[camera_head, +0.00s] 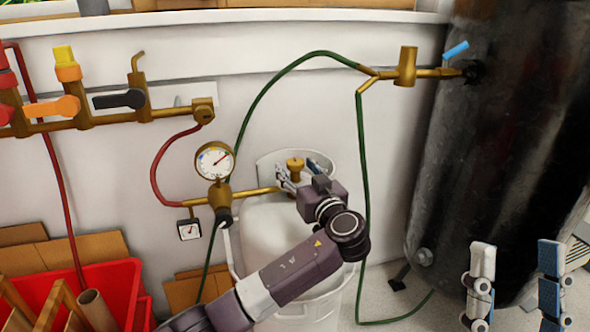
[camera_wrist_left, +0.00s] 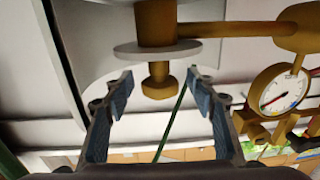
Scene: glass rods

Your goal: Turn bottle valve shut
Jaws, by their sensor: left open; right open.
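The white gas bottle (camera_head: 268,238) stands against the wall with a brass valve (camera_head: 295,166) on top. My left gripper (camera_head: 301,174) is open at the valve, its arm reaching across the front of the bottle. In the left wrist view the brass valve knob (camera_wrist_left: 158,82) lies between the tips of my left gripper (camera_wrist_left: 160,92), with a gap to each blue-padded finger. Part of the bottle is hidden behind my left arm. My right gripper (camera_head: 516,285) is open and empty at the lower right, apart from the bottle.
A pressure gauge (camera_head: 215,161) and brass pipe sit left of the valve; the gauge also shows in the left wrist view (camera_wrist_left: 283,92). A green hose (camera_head: 362,165) hangs right of the bottle. A dark tank (camera_head: 480,160) stands right, a red crate (camera_head: 120,285) lower left.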

